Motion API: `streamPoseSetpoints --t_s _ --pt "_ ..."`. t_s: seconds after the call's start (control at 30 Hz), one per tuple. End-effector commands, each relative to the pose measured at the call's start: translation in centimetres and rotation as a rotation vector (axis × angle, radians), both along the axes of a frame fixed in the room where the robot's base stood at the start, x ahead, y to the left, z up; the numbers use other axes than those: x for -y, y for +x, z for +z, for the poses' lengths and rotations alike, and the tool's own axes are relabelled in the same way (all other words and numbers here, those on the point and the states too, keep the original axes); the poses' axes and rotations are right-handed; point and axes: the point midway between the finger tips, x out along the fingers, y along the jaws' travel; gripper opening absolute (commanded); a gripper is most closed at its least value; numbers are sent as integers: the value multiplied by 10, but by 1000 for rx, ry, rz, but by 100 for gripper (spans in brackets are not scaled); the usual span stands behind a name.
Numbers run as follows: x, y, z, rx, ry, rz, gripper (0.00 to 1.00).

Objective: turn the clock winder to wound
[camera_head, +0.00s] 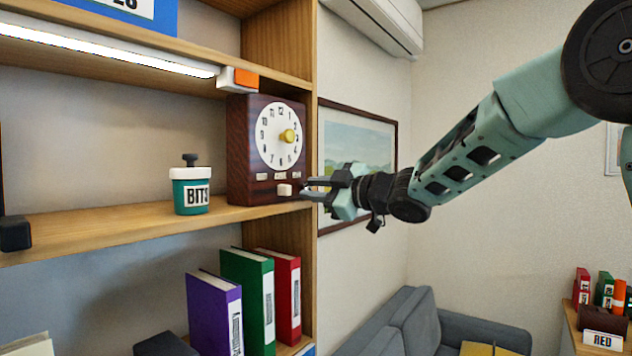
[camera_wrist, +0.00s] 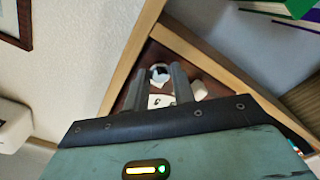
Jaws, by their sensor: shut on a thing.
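The clock (camera_head: 238,150) is a dark wooden box with a white dial, standing upright at the right end of the middle shelf. A brass knob (camera_head: 288,136) is on the dial. Small labels and a white block (camera_head: 285,190) are below the dial. My gripper (camera_head: 306,186) is at the clock's lower right edge, shut on the clock winder, which the fingers mostly hide. In the wrist view, my gripper (camera_wrist: 158,75) has its two fingers close together in front of the clock's dark wood, with small white parts around them. I cannot tell the winder's angle.
A teal pot labelled BITS (camera_head: 192,192) stands left of the clock. The wooden shelf upright (camera_head: 313,250) is close beside my gripper. A framed picture (camera_head: 360,130) hangs on the wall behind it. Several binders (camera_head: 247,295) stand on the shelf below.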

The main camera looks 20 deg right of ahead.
Motion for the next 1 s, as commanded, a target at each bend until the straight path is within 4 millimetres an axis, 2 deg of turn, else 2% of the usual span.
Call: streamPoseSetpoints --t_s 0.6,1.0 --pt "1 0 1 -328 447 -1 2" --pt "1 0 0 -441 602 -2 2"
